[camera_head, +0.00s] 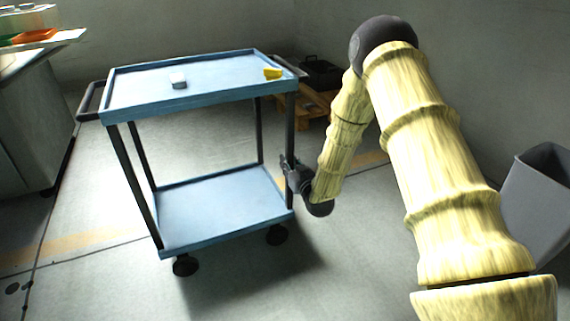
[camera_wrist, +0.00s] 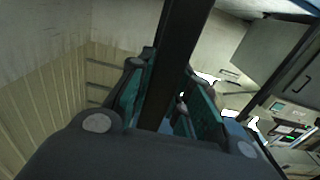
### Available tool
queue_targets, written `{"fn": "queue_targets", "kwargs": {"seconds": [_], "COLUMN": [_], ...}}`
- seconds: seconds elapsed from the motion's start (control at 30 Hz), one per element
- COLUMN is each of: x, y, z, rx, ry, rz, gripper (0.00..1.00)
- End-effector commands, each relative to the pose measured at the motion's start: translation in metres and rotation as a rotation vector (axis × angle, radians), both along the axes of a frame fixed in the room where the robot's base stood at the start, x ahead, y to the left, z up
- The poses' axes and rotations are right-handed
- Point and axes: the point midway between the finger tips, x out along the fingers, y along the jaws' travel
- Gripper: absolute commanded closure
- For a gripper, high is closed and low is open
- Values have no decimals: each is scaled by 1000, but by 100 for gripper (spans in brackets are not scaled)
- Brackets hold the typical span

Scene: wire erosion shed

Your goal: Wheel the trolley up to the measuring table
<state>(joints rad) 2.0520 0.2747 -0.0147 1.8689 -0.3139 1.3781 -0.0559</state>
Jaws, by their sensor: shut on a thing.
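The trolley (camera_head: 202,86) is blue, with a top tray, a lower shelf (camera_head: 220,205), dark posts and small black castors. It stands upright on the floor left of centre in the head view. My gripper (camera_head: 292,172) is shut on its near right post (camera_head: 291,130), above the lower shelf. In the wrist view the dark post (camera_wrist: 178,50) runs between the green-padded fingers (camera_wrist: 166,92). A grey table or cabinet (camera_head: 30,120) stands at the far left, partly cut off; I cannot tell whether it is the measuring table.
A small grey block (camera_head: 178,81) and a yellow piece (camera_head: 273,73) lie on the top tray. A pallet (camera_head: 308,106) with a black case (camera_head: 322,72) is behind the trolley. A grey bin (camera_head: 540,200) stands at right. Floor in front and left of the trolley is clear.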

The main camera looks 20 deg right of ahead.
Motion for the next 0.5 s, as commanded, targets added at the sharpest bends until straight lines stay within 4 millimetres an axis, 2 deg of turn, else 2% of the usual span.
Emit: {"fn": "queue_targets", "kwargs": {"seconds": [0.2, 0.5], "x": [2, 4], "y": [-15, -24], "z": [0, -1], "rx": [-1, 1], "ry": [1, 1], "rz": [3, 9], "gripper": [100, 100]}}
